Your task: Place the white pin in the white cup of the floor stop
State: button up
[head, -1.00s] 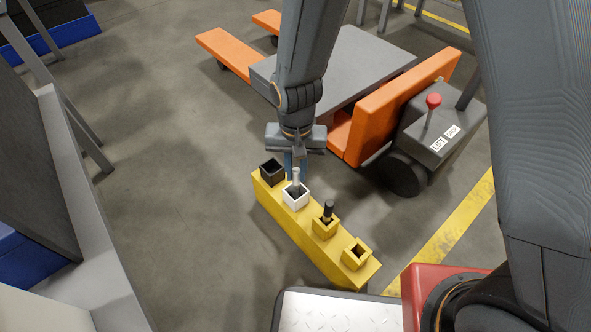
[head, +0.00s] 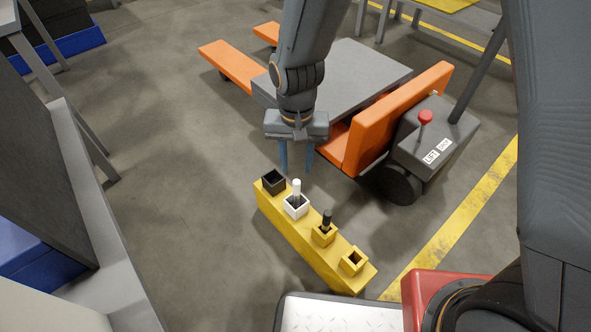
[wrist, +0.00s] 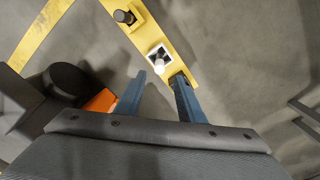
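The yellow floor stop (head: 305,243) stands on the floor with a row of cups on top. The white pin (head: 296,189) stands upright in the white cup (head: 297,208), its upper part showing above the rim. It also shows in the wrist view as a white pin (wrist: 159,65) in the white cup (wrist: 163,49). My gripper (head: 297,170) is above and behind the white cup, with its two blue fingers apart and nothing between them. In the wrist view the fingers (wrist: 158,88) are spread, apart from the pin.
A black cup (head: 273,181) looks empty. A dark pin (head: 326,219) stands in a yellow cup (head: 323,236); the end yellow cup (head: 353,262) is empty. An orange and grey lift truck (head: 390,125) stands behind at right.

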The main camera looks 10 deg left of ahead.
jog(key=s+d+r+n+y, duration=0.1)
jog(key=s+d+r+n, duration=0.1)
jog(key=s+r, duration=0.6)
jog(key=s+d+r+n+y+p, duration=0.1)
jog(key=s+d+r+n, duration=0.2)
jog(key=s+r, duration=0.6)
notch_tip(320, 180, up, 6)
jog(key=shift+d, duration=0.2)
dwell(0.8)
jog(key=d+r+m+h+p, duration=0.1)
jog(key=d+r+m+p, duration=0.1)
jog(key=d+r+p, duration=0.8)
jog(key=d+r+m+h+p, duration=0.1)
jog(key=d+r+m+p, duration=0.2)
jog(key=d+r+p, duration=0.7)
notch_tip(320, 180, up, 6)
jog(key=p, duration=1.5)
jog(key=shift+d+m, duration=0.2)
jog(key=shift+m, duration=0.1)
